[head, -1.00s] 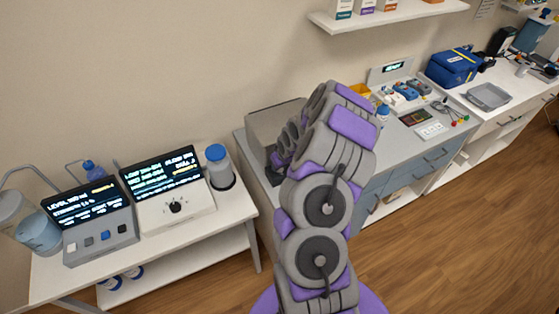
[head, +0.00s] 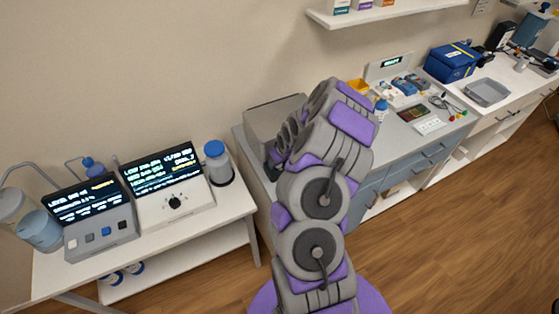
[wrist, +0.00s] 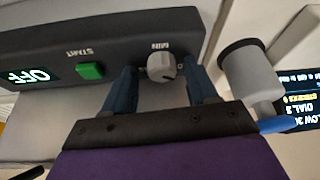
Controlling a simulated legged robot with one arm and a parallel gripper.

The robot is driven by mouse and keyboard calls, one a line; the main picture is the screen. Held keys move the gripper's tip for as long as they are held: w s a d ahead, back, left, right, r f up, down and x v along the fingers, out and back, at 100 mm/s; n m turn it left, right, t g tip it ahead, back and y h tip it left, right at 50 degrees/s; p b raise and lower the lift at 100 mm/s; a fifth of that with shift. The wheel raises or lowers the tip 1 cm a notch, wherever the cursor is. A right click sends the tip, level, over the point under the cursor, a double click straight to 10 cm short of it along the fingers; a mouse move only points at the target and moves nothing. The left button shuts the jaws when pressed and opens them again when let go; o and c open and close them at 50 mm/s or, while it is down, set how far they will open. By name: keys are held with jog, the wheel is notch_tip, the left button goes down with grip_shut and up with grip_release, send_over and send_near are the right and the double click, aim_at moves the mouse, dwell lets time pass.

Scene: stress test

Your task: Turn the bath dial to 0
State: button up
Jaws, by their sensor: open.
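In the wrist view a round grey knob (wrist: 162,66) labelled MIN is on a dark panel (wrist: 108,42). The panel also has a green START button (wrist: 90,71) and a display (wrist: 29,75) reading OFF. My gripper (wrist: 161,80) is open, with one blue finger on each side of the knob. I cannot tell whether the fingers touch it. In the head view a white unit (head: 150,214) with a lit screen has a black dial (head: 175,202). I cannot tell which is the bath dial. My arm partly hides the grey box (head: 270,122) on the counter.
A bottle with a blue cap (head: 217,160) stands beside the white unit. A grey unit (head: 92,243) with several square buttons is to its left on the white table (head: 190,235). A blue case (head: 452,63) and a grey tray (head: 487,92) are at the right.

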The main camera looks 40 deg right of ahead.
jog(key=shift+s+a+r, duration=0.1)
jog(key=shift+r, duration=0.5)
jog(key=v, duration=1.6)
jog(key=shift+p, duration=0.35)
